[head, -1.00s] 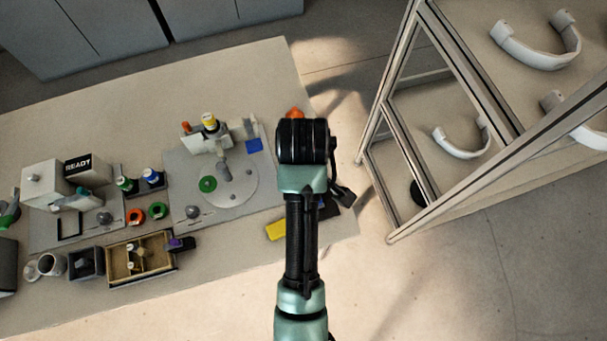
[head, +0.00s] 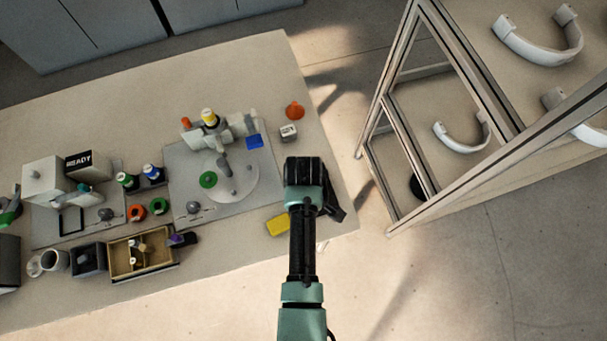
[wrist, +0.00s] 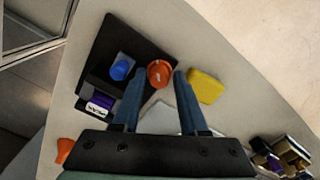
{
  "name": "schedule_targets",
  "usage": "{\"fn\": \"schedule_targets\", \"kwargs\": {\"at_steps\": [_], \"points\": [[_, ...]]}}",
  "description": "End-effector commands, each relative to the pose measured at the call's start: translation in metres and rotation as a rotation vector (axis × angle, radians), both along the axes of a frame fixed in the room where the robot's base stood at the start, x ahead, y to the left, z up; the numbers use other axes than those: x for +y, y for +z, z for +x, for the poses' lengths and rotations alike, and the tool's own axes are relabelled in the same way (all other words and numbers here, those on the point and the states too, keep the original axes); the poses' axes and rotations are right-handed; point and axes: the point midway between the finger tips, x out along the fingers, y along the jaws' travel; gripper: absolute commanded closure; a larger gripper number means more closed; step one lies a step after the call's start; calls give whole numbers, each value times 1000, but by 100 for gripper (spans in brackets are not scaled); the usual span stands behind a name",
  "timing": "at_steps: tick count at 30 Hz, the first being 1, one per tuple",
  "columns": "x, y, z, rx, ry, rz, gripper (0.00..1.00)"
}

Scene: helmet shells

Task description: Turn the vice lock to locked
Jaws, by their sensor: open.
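The middle station is a grey plate (head: 180,165) with a round disc (head: 240,185), a green ring (head: 208,179) and a dark upright lever (head: 224,163) on it. A small grey knob (head: 193,207) sits at its front left. I cannot tell which of these parts is the vice lock. In the wrist view my gripper (wrist: 160,73) is open, its two blue fingers apart. An orange round piece (wrist: 159,74) on a black tray (wrist: 135,42) shows between the fingertips, with no clear contact. In the head view my arm hides the fingers at the table's right end.
A yellow block (head: 278,226) lies left of my arm. An orange cone (head: 294,110) and a small white block (head: 288,132) stand behind it. A tan bin (head: 112,270) and a READY station (head: 45,180) are at left. A framed rack (head: 385,150) stands right. The back-left table is clear.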

Motion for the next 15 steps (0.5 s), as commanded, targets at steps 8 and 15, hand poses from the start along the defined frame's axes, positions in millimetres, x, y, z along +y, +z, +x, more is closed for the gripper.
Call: {"fn": "schedule_targets", "kwargs": {"at_steps": [8, 15], "points": [[0, -2, 0, -1, 0, 0, 57], [0, -2, 0, -1, 0, 1, 95]]}}
